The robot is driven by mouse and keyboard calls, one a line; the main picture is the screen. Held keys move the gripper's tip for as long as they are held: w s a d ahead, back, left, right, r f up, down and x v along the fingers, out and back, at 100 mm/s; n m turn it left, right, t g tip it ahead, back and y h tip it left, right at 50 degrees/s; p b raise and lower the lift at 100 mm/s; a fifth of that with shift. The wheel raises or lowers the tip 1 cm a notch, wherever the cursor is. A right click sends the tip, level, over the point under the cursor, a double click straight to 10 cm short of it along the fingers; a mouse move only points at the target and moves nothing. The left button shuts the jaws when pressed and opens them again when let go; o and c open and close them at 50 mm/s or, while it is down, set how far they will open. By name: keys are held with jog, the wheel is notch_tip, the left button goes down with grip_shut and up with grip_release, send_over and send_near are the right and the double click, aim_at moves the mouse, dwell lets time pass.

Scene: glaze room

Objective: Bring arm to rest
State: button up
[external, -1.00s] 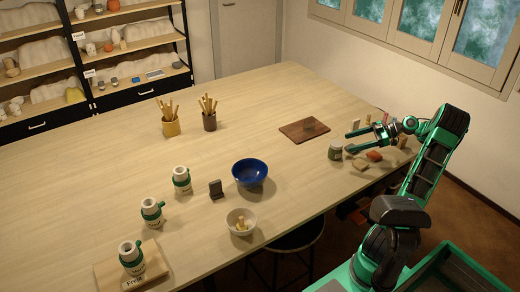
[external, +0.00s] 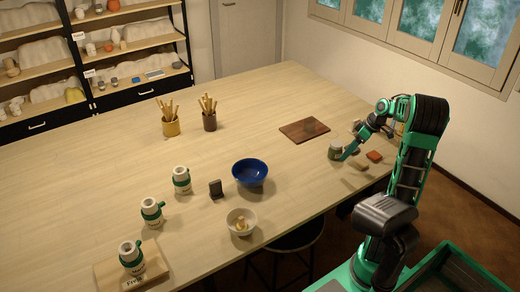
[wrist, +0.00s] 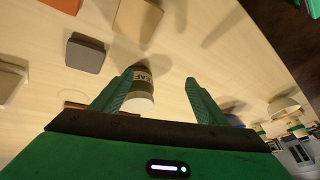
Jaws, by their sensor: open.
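My green arm reaches over the right end of the wooden table (external: 285,110) in the external view. My gripper (external: 346,155) points down and left beside a small labelled jar (external: 335,149). In the wrist view my gripper (wrist: 163,88) is open, with nothing held between its fingers. The jar (wrist: 143,80) shows beyond the left finger and is partly hidden by it. I cannot tell whether a finger touches the jar.
A brown board (external: 304,130) lies behind the jar. An orange-red block (external: 374,155) and other small blocks lie to its right.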

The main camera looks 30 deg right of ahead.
jog(key=s+a+m+h, duration=0.1)
jog(key=s+a+m, duration=0.1)
jog(key=s, duration=0.1)
jog(key=s+a+m+g+h, duration=0.1)
jog(key=s+a, duration=0.2)
jog(key=s, duration=0.1)
jog(key=s+a+m+g, duration=0.1)
jog(key=s+a+m, duration=0.1)
jog(key=s, duration=0.1)
jog(key=shift+s+a+f+m+h, duration=0.2)
jog(key=shift+s+m+h, duration=0.1)
jog(key=shift+h, duration=0.1)
jog(key=s+a+f+m+g+h, duration=0.1)
jog(key=s+m, duration=0.4)
jog(key=s, duration=0.8)
jog(key=shift+s+a+f+m+g, duration=0.25)
jog(key=shift+a+f+m+g, duration=0.05)
jog(key=shift+a+f, duration=0.65)
jog(key=shift+r, duration=0.1)
